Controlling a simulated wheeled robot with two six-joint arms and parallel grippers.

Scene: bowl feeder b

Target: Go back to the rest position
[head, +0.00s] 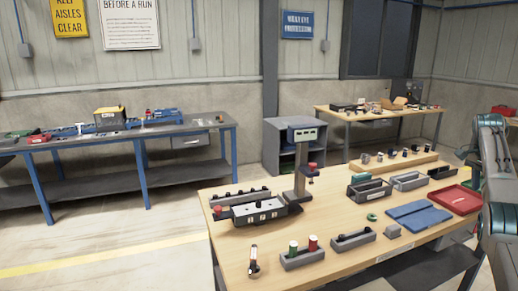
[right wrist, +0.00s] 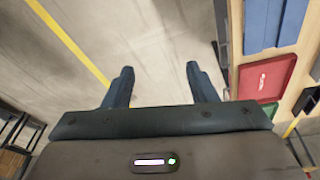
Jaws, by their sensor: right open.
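My right gripper (right wrist: 158,75) is open and empty in the right wrist view. Its two dark fingers stand wide apart over bare floor. The workbench (right wrist: 310,62) lies to the right of the fingers, apart from them. In the head view my right arm (head: 494,180) is at the right edge, beside the workbench (head: 222,226); its fingers do not show there. My left gripper is in neither view.
A red tray (head: 455,199) and a blue mat (head: 418,217) are near the bench's right end. The red tray also shows in the right wrist view (right wrist: 265,78). Floor is clear below the gripper.

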